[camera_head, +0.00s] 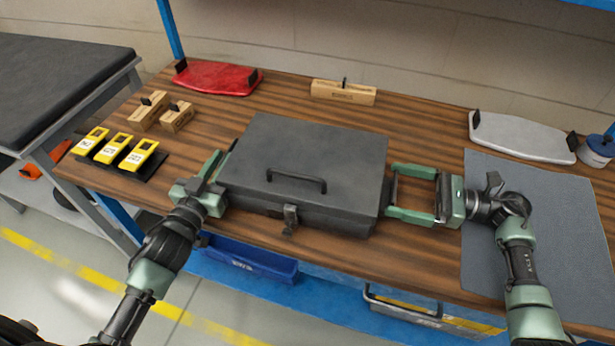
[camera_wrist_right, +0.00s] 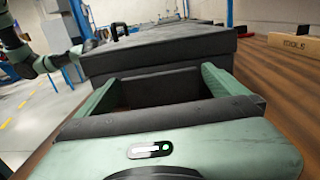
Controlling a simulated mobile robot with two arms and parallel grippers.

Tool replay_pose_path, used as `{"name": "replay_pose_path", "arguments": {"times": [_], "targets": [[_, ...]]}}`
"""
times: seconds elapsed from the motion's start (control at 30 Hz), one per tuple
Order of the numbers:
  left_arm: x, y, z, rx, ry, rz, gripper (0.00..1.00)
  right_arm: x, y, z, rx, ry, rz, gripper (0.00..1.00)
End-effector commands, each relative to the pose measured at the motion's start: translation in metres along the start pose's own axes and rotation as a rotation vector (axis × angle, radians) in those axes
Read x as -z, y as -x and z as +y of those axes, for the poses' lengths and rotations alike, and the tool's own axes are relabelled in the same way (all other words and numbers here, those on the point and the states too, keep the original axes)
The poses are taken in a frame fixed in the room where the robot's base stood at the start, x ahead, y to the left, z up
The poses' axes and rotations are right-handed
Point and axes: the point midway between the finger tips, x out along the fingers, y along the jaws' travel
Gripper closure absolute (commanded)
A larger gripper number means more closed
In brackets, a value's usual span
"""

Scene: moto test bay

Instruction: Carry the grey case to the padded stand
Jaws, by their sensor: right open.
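The grey case (camera_head: 300,150) lies shut on the wooden bench, its black handle on the lid and a latch at the front. It also shows ahead in the right wrist view (camera_wrist_right: 160,48). My left gripper (camera_head: 214,180) is at the case's left side, its fingers apart; the case partly hides them. My right gripper (camera_head: 388,188) is open at the case's right side, fingertips close to it; I cannot tell whether they touch. It also shows in the right wrist view (camera_wrist_right: 160,85). The stand with a black padded top (camera_head: 60,85) is at the far left.
The bench (camera_head: 425,130) holds a red part (camera_head: 218,78), wooden blocks (camera_head: 343,93), yellow devices (camera_head: 115,148) on a dark tray, a white panel (camera_head: 520,137) and a grey mat (camera_head: 545,200). A blue bin (camera_head: 250,260) is below. The visible padded top is clear.

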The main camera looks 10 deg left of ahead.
Motion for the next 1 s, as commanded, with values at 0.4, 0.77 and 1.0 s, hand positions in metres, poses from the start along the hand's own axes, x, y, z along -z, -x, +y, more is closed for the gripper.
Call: {"name": "replay_pose_path", "arguments": {"times": [0.4,0.77,1.0], "targets": [[0.000,0.000,0.000,0.000,0.000,0.000,1.00,0.000,0.000,0.000,0.000,0.000,0.000,0.56],[0.004,0.000,0.000,-0.001,-0.001,0.007,1.00,-0.003,0.000,-0.001,0.000,0.003,-0.003,0.86],[0.014,0.000,0.000,-0.001,-0.001,0.007,1.00,-0.013,0.000,-0.001,0.001,0.003,-0.003,0.86]]}}
